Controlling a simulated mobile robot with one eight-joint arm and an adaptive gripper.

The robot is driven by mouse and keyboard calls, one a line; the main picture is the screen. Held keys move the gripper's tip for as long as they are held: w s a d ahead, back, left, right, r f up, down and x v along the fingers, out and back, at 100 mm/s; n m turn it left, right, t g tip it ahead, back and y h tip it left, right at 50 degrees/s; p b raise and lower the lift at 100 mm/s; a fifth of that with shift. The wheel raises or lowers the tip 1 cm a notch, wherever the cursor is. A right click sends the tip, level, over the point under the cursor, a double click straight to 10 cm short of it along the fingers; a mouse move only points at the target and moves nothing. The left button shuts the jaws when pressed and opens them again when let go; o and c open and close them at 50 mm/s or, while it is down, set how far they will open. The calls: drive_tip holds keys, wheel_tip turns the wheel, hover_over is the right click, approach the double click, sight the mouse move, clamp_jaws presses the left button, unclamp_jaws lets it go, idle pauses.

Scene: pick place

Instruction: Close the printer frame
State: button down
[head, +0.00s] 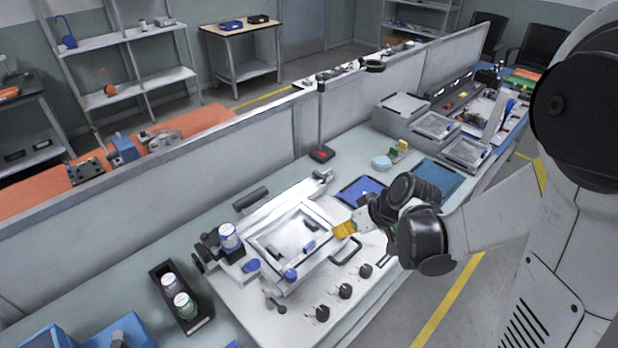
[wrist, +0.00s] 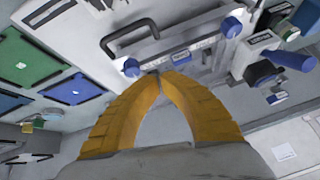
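The printer frame (head: 268,268) is a pale rectangular frame with blue knobs on the printer at the front middle of the bench. Its exact tilt is hard to tell. A dark curved handle (head: 345,250) is beside its right side; a dark handle (wrist: 130,36) also shows in the wrist view. My gripper (head: 342,230) has yellow fingers and is at the frame's right edge. In the wrist view my gripper (wrist: 159,73) has its fingertips together, with nothing visible between them. The tips overlap the edge of a pale bar with a blue knob (wrist: 131,67); contact cannot be told.
A black tray with cans (head: 182,300) stands left of the printer. Several dark knobs (head: 345,291) line its front. Blue pads (head: 362,190) lie beyond my gripper, and grey boxes (head: 400,112) stand farther back. A low partition (head: 220,155) runs along the bench's rear.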

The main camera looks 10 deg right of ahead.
drive_tip(key=f+b, duration=0.1)
drive_tip(key=f, duration=0.1)
drive_tip(key=s+f+b, duration=0.1)
drive_tip(key=f+b, duration=0.1)
drive_tip(key=d+f+b, duration=0.1)
drive_tip(key=f+b, duration=0.1)
drive_tip(key=shift+s+f, duration=0.3)
drive_tip(key=shift+f, duration=0.05)
drive_tip(key=shift+s+d+f+b, duration=0.1)
drive_tip(key=shift+s+f+b, duration=0.05)
drive_tip(key=shift+f+b, duration=1.1)
drive_tip(key=shift+r, duration=0.1)
wheel_tip(320, 180, up, 5)
drive_tip(key=w+p, duration=0.2)
drive_tip(key=p, duration=0.4)
approach(345, 260)
drive_tip(key=shift+s+d+r, duration=0.75)
drive_tip(key=shift+d+r, duration=0.15)
drive_tip(key=shift+r, duration=0.1)
